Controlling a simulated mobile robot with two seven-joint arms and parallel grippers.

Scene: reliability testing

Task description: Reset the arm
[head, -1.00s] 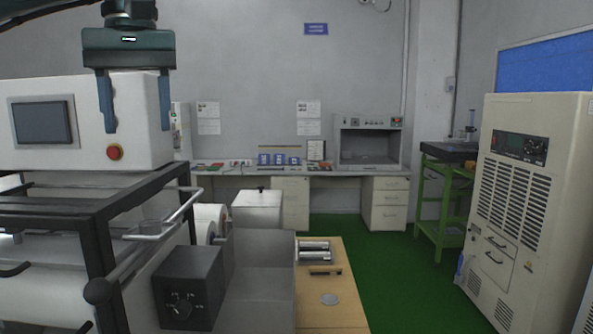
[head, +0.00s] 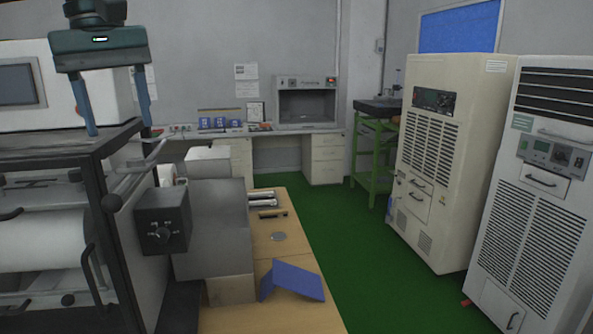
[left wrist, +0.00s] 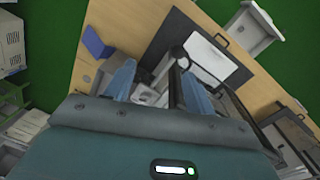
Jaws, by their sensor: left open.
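My left gripper (head: 116,128) hangs at the upper left of the head view, with its two blue fingers pointing down and spread apart. It is open, with nothing between the fingers. It appears in front of the white machine with a screen (head: 18,84); how far apart they are I cannot tell. In the left wrist view the open fingers (left wrist: 158,85) point up the picture, over the machine's dark frame and a wooden table (left wrist: 110,22). My right gripper is in neither view.
A dark control box with a knob (head: 163,221) juts from the machine. Tall cabinets (head: 428,150) stand right. The green floor (head: 345,232) between is clear.

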